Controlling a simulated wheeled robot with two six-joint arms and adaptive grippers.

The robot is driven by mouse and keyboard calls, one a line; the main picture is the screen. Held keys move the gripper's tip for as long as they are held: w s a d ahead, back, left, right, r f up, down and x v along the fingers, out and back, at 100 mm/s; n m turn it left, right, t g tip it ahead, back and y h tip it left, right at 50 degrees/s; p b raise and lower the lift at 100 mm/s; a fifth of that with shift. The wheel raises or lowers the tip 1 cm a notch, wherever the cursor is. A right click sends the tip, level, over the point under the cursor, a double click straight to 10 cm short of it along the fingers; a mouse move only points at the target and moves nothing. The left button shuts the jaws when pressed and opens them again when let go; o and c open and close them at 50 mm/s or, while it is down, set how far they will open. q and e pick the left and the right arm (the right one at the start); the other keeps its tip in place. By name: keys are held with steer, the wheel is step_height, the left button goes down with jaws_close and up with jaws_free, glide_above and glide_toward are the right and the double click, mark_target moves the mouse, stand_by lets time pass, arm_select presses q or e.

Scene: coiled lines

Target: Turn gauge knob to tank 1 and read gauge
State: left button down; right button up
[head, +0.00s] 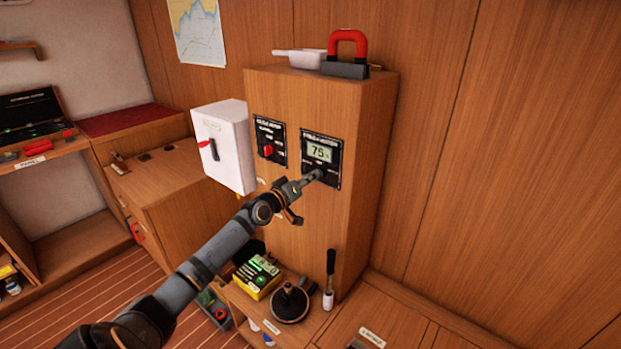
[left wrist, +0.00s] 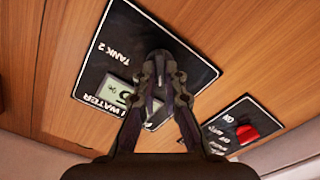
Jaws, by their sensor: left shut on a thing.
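The black gauge panel (head: 334,173) is on the front of the wooden cabinet, and its display (head: 320,152) reads 75 %. My left gripper (head: 314,177) reaches the lower part of this panel and is shut on the dark gauge knob, which it mostly covers there. In the left wrist view the panel (left wrist: 107,43) appears upside down, with the label "TANK 2" readable. The fingers (left wrist: 160,78) close on the gauge knob (left wrist: 158,55) and cover part of the display (left wrist: 117,91). The tank 1 label and the knob's pointer cannot be made out. My right gripper is not in view.
A second black panel with a red switch (head: 268,151) is left of the gauge, and a white box (head: 222,145) with a red handle is beyond it. A red-handled tool (head: 347,50) lies on the cabinet top. A black-handled brush (head: 329,275) stands below.

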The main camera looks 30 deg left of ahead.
arm_select(q)
steer(key=shift+n, duration=0.6)
steer(key=shift+f+n, duration=0.1)
steer(key=shift+n, duration=0.2)
steer(key=c, duration=1.4)
jaws_free()
steer(key=shift+c, duration=0.2)
step_height(320, 180, up, 10)
steer(key=shift+r, duration=0.1)
